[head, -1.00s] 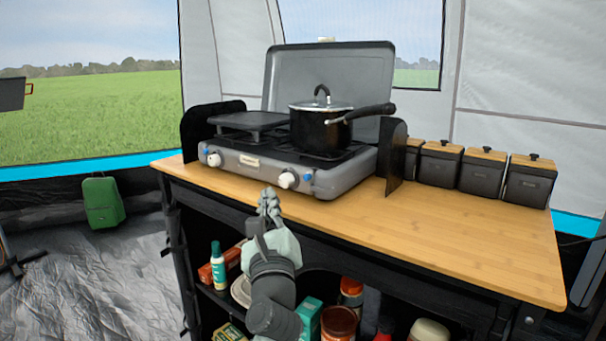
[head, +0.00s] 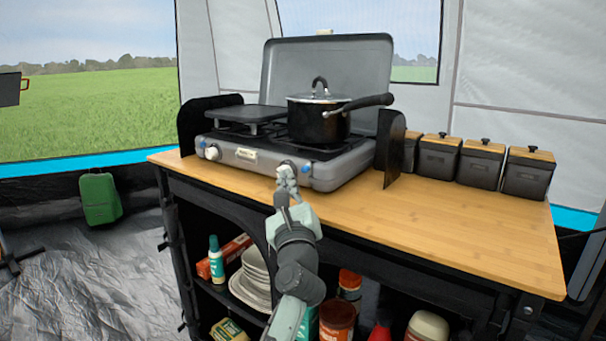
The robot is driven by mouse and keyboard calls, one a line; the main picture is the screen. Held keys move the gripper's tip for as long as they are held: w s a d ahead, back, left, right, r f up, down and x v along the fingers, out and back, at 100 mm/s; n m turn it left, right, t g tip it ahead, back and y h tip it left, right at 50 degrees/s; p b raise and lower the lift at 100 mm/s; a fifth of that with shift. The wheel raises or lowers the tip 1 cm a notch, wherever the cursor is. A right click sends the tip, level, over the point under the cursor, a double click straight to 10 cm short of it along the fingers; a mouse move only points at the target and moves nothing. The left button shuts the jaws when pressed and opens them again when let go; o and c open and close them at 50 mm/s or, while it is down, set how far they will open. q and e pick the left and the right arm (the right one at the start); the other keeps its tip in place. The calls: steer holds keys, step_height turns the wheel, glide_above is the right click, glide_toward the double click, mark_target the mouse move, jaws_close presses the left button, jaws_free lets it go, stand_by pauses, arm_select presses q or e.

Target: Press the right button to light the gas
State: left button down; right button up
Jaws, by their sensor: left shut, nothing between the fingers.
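The grey camping stove (head: 335,174) stands on the wooden counter with its lid raised. The right blue button (head: 306,169) sits on its front panel, beside the right knob, which my left gripper mostly hides. My left gripper (head: 286,177) is shut and empty. Its fingertips are in front of the right knob, slightly left of the right blue button; I cannot tell whether they touch the panel. The left white knob (head: 212,152) is at the other end of the panel. My right gripper is not in view.
A black lidded pot (head: 318,125) stands on the right burner, its handle pointing right. Dark windscreens flank the stove. Several dark canisters (head: 480,163) line the counter's back right. The wooden counter (head: 430,225) is clear at front right. Shelves below hold plates and jars.

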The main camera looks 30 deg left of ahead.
arm_select(q)
steer(key=shift+w+d, duration=0.1)
steer(key=shift+w, duration=1.15)
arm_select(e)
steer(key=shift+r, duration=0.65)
arm_select(q)
steer(key=shift+w, duration=0.15)
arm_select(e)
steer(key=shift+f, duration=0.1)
arm_select(q)
steer(key=shift+w+b, duration=0.3)
steer(key=shift+w, duration=0.2)
steer(key=shift+w+d+r, duration=0.1)
steer(key=shift+w+r, duration=0.15)
steer(key=shift+r, duration=0.15)
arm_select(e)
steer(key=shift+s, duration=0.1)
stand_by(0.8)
arm_select(q)
steer(key=shift+s+f, duration=0.3)
steer(key=shift+f, duration=0.05)
steer(key=shift+s+a+p, duration=0.15)
steer(key=shift+s+p, duration=0.25)
steer(key=shift+s, duration=0.95)
steer(key=shift+s+a+p, duration=0.1)
steer(key=shift+s+p, duration=0.3)
steer(key=shift+s, duration=0.95)
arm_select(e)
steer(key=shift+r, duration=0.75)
